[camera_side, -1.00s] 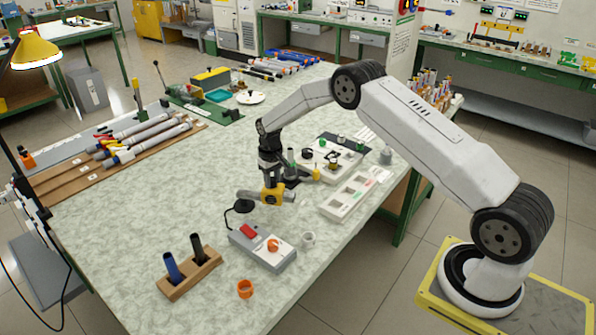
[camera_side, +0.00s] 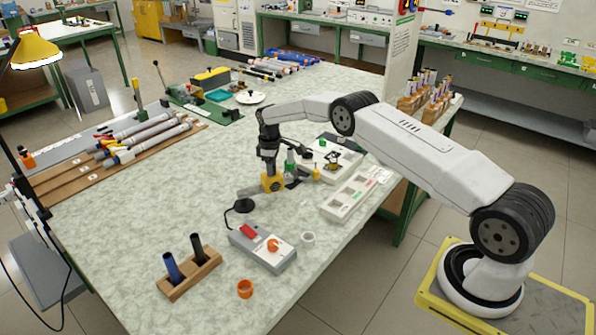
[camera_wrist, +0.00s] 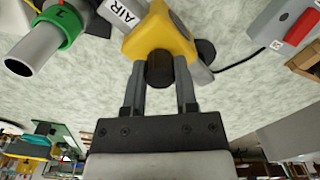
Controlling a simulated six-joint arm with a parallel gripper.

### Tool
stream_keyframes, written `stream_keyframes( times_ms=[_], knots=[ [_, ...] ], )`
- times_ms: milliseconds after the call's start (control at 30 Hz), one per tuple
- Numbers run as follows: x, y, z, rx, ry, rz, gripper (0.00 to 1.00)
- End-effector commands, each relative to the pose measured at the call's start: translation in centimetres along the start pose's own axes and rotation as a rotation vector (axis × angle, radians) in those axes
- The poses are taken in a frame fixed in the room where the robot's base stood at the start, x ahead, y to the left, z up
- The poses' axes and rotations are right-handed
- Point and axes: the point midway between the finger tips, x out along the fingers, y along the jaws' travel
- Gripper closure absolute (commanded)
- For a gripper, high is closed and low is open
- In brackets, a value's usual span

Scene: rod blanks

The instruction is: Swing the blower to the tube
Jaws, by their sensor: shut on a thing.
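The blower is a yellow body (camera_side: 272,182) with a grey tube-like part and a black knob. In the wrist view the yellow body (camera_wrist: 165,35) carries a white label reading AIR. My gripper (camera_wrist: 159,72) is shut on the black knob (camera_wrist: 160,69), one finger on each side; in the side view my gripper (camera_side: 269,165) reaches down onto the blower from above. A grey tube (camera_wrist: 35,50) with a green collar sits left of the blower in the wrist view, its open end toward the camera, apart from the yellow body.
A grey switch box (camera_side: 262,248) with red and orange controls stands in front, cabled to a black round base. A wooden block (camera_side: 188,275) holds two dark rods. A pale slotted tray (camera_side: 350,197) lies to the right.

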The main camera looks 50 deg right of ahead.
Motion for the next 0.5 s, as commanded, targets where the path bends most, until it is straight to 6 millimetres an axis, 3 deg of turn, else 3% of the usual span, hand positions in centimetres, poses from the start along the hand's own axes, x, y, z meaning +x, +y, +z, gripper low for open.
stream_keyframes(
  times_ms=[500],
  knots=[
    [-0.04,1.08,-0.98,-0.135,0.005,0.003,1.00]
  ],
)
